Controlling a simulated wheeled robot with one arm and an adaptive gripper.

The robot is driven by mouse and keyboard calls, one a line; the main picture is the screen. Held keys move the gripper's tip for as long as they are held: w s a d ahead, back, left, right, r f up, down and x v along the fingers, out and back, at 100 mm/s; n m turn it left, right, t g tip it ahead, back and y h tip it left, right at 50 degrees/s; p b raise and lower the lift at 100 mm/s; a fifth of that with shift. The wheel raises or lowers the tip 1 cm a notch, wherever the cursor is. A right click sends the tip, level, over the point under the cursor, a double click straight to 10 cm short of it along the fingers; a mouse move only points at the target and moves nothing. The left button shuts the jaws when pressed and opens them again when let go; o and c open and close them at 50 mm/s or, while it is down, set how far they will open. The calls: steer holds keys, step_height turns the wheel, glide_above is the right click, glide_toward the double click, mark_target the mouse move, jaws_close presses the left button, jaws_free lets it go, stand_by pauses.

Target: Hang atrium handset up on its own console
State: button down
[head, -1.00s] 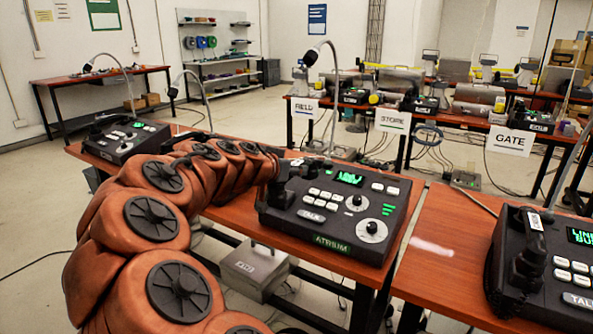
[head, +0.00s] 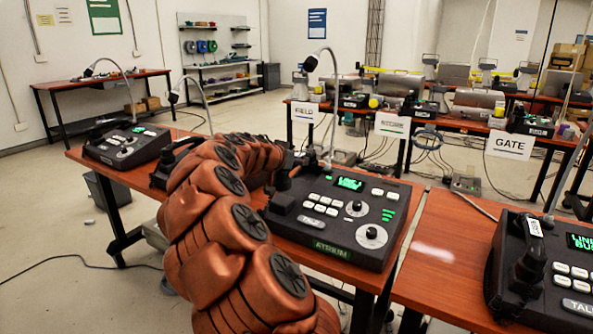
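The atrium console (head: 400,213) is a black desk unit with a green display, white keys, two dials and a green ATRIUM label, on the near wooden table. A black raised block (head: 283,204) is at its left end; I cannot tell whether this is a cradle or part of a handset. My gripper (head: 287,168) is dark and small at the end of my orange arm, over the console's upper left corner. The atrium handset cannot be made out clearly against the dark gripper and console. I cannot tell whether the fingers are open or shut.
Another console (head: 160,178) is partly hidden behind my arm, and one (head: 126,144) stands at the table's far left. A LINE BUSY console (head: 515,270) with its handset is at right. A gooseneck lamp (head: 330,95) rises behind the atrium console. FIELD, STORE and GATE tables stand behind.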

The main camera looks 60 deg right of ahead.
mark_target(276, 184)
steer(key=shift+w+d, duration=0.15)
steer(key=shift+d, duration=0.05)
steer(key=shift+f, duration=1.7)
steer(key=shift+f+b, duration=0.2)
steer(key=shift+b, duration=0.15)
steer(key=c, duration=0.7)
jaws_free()
steer(key=shift+r, duration=0.1)
steer(key=shift+r+p, duration=0.15)
steer(key=shift+p, duration=0.2)
steer(key=v, duration=1.2)
steer(key=shift+a, duration=0.1)
